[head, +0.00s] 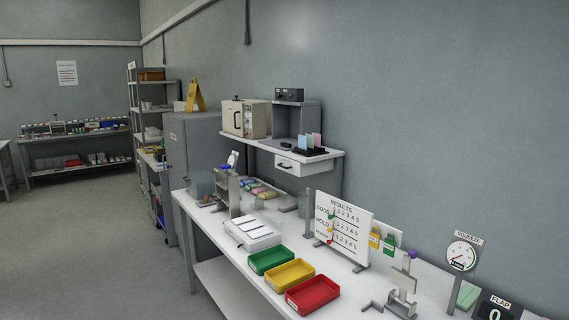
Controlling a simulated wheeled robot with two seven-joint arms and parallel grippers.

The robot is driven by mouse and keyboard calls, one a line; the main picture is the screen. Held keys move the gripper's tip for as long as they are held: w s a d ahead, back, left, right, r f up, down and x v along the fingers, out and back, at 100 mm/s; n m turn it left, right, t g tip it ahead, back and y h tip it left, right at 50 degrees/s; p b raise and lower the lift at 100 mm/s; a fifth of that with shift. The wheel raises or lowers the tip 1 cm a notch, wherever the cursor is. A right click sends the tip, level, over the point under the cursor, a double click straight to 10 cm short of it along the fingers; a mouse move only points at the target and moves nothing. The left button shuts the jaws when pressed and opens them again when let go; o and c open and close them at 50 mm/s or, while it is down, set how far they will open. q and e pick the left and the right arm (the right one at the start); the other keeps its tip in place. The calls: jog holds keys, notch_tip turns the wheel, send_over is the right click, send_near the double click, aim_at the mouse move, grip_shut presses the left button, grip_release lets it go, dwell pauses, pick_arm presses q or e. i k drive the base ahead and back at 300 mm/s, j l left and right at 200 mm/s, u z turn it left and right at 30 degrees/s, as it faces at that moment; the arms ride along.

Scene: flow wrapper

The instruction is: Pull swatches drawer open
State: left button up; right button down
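A small white drawer (289,164) with a dark handle hangs under the right end of the raised shelf above the workbench in the head view. Its front looks white, and any label on it is too small to read. I cannot tell for sure from here whether it is fully shut. Neither of my grippers is in view, and nothing is seen touching the drawer.
The raised shelf (330,155) carries a beige oven-like box (246,118), a grey open cabinet (297,122) and coloured cards (315,141). On the bench below stand green (271,261), yellow (290,275) and red (312,294) trays and a results board (343,228). Open floor lies left.

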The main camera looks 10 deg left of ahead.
aim_at(293, 166)
jog(key=i+j+z, duration=0.1)
jog(key=i+j, duration=0.25)
jog(key=i+j+z, duration=0.1)
jog(key=i+j, duration=0.2)
jog(key=i+j+z, duration=0.1)
jog(key=i+j, duration=0.25)
jog(key=j, duration=0.15)
jog(key=i+j+z, duration=0.1)
jog(key=i+j, duration=0.2)
jog(key=i+j+z, duration=0.1)
jog(key=i+j, duration=0.15)
jog(key=j, duration=0.3)
